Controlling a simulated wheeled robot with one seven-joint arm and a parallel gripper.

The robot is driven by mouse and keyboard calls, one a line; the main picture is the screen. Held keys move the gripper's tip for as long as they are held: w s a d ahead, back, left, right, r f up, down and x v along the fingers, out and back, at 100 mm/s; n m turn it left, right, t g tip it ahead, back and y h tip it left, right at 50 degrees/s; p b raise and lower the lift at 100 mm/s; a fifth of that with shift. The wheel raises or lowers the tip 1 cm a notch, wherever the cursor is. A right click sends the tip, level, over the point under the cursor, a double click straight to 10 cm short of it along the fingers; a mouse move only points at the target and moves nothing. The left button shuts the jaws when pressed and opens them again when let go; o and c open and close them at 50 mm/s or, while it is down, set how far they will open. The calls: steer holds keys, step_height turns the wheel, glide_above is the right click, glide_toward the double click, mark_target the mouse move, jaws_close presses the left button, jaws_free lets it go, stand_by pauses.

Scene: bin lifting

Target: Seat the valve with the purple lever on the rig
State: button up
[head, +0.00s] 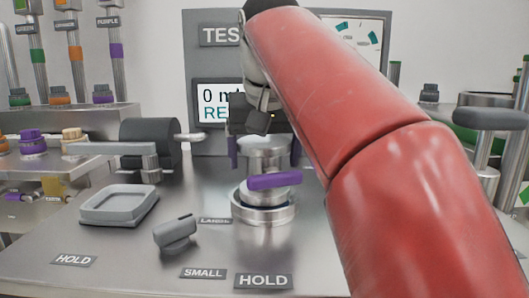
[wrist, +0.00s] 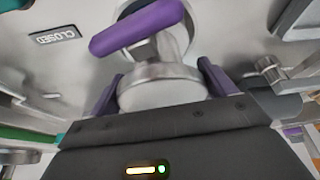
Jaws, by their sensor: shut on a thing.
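My red arm hides the right of the rig.
A grey tray (head: 118,205) and a small grey handled part (head: 175,233) lie left of the socket. A test panel (head: 215,75) is at the back. Shelves with purple and orange valves (head: 33,140) are at left. The front surface is mostly clear.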

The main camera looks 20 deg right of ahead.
steer(key=shift+f+b, duration=0.45)
steer(key=shift+f, duration=0.05)
stand_by(0.5)
steer(key=o, duration=1.4)
steer(key=shift+o, duration=0.8)
steer(key=shift+f, duration=0.1)
step_height(320, 180, up, 7)
steer(key=p, duration=0.6)
steer(key=shift+f+p, duration=0.2)
steer(key=shift+p, duration=0.2)
steer(key=shift+r, duration=1.25)
